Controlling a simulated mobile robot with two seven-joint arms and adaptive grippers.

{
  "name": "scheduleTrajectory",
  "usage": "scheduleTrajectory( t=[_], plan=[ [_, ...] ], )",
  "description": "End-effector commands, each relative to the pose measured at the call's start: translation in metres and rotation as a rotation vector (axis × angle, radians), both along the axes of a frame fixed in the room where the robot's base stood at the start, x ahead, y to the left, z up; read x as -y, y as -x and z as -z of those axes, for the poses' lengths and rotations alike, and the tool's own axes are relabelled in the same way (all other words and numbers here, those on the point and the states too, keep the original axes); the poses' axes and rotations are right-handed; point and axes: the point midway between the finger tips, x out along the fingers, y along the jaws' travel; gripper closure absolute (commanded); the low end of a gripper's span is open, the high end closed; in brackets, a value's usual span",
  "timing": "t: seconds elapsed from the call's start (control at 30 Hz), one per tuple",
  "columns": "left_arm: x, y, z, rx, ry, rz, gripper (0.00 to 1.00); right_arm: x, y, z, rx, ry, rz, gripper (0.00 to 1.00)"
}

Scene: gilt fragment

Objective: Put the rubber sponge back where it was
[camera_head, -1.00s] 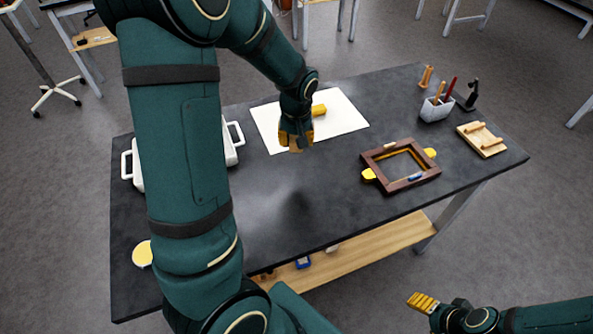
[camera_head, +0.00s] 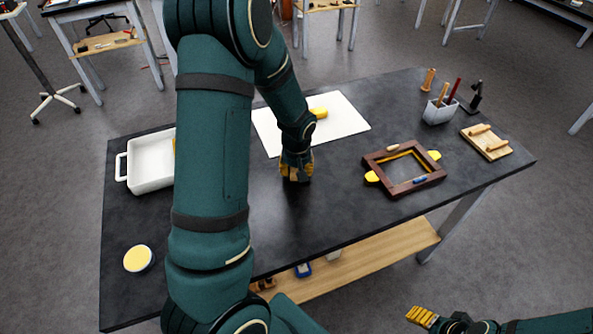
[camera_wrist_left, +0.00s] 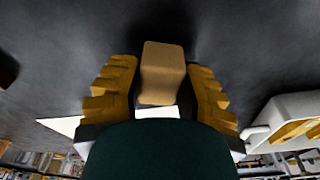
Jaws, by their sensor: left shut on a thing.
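My left gripper (camera_head: 296,172) is low over the middle of the dark table, just in front of the white sheet. In the left wrist view a tan block (camera_wrist_left: 162,72), which looks like the rubber sponge, sits between the two yellow fingers (camera_wrist_left: 162,90), and the gripper is shut on it. The block is hidden by the gripper in the head view. Whether it touches the table is not clear. My right gripper (camera_head: 421,316) is at the bottom right, away from the table; its finger gap does not show.
The white sheet (camera_head: 345,125) bears a yellow piece (camera_head: 319,112). A white tray (camera_head: 150,160) and a yellow-topped round tin (camera_head: 138,259) are at the left. A brown frame (camera_head: 403,188), a pen holder (camera_head: 438,112) and a wooden rack (camera_head: 486,142) stand right. The front middle is clear.

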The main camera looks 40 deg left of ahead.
Motion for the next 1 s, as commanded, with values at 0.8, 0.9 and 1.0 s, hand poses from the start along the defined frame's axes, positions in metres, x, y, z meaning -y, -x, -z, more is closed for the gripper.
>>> scheduleTrajectory(
  t=[0.8,0.9,1.0],
  plan=[
    [0.0,0.0,0.006,0.001,0.0,0.0,0.39,0.0,0.001,0.003,-0.002,0.0,-0.002,0.35],
    [0.0,0.0,0.001,0.001,0.0,0.0,0.39,0.0,0.0,-0.001,-0.001,0.0,0.0,0.35],
    [0.002,0.0,-0.013,0.005,0.0,0.0,0.39,0.0,-0.001,-0.003,0.002,0.0,0.002,0.35]
  ],
)
